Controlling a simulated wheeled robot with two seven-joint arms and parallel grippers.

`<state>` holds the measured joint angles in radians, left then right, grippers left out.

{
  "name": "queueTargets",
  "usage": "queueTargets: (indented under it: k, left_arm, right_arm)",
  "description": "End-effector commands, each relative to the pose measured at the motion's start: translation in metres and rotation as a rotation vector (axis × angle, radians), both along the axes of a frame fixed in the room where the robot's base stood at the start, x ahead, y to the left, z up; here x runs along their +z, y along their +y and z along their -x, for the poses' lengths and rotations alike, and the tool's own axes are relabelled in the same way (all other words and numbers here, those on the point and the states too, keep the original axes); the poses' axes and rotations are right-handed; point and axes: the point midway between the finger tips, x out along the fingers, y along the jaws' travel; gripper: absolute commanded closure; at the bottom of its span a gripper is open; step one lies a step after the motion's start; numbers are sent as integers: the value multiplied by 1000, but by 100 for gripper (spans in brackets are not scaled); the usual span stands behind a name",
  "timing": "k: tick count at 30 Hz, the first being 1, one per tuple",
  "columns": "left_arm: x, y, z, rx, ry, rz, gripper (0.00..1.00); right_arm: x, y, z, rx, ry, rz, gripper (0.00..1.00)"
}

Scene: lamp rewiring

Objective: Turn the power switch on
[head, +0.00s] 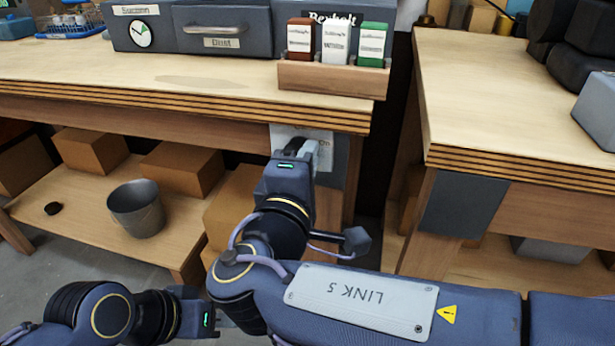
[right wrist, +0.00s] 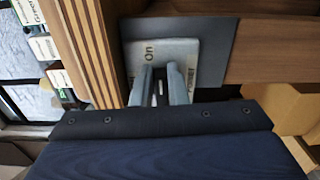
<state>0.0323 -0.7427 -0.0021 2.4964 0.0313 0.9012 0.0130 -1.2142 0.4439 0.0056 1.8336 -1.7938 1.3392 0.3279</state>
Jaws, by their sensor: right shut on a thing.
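The power switch (right wrist: 178,49) is a pale plate with the word "On" on a grey panel under the bench top. In the head view the switch plate (head: 284,133) is partly hidden behind my right gripper (head: 309,150). In the right wrist view both fingers of my right gripper (right wrist: 161,82) reach the plate and close on the switch's small dark lever, which is mostly hidden between them. My left gripper (head: 222,319) is low at the bottom left, away from the switch. Its fingers are mostly hidden behind my right arm.
The workbench (head: 200,75) overhangs the switch. On it stand grey drawers (head: 225,28) and a wooden rack (head: 330,78) of small labelled boxes. A grey bucket (head: 137,208) and cardboard boxes (head: 90,150) sit on the lower shelf. A second bench (head: 480,90) stands at the right.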

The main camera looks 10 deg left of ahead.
Motion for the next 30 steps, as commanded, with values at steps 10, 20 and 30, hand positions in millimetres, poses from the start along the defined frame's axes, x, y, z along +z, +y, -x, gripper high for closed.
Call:
queueTargets:
  k: [10,20,30]
  left_arm:
    - [-15,0,0,0,0,0,64]
    - [-14,0,0,0,0,0,64]
    - [-14,0,0,0,0,0,64]
  right_arm:
    - [-2,-1,0,-2,-2,-71,100]
    - [-2,0,0,-2,-1,-74,100]
    - [-2,0,0,-1,-2,-73,65]
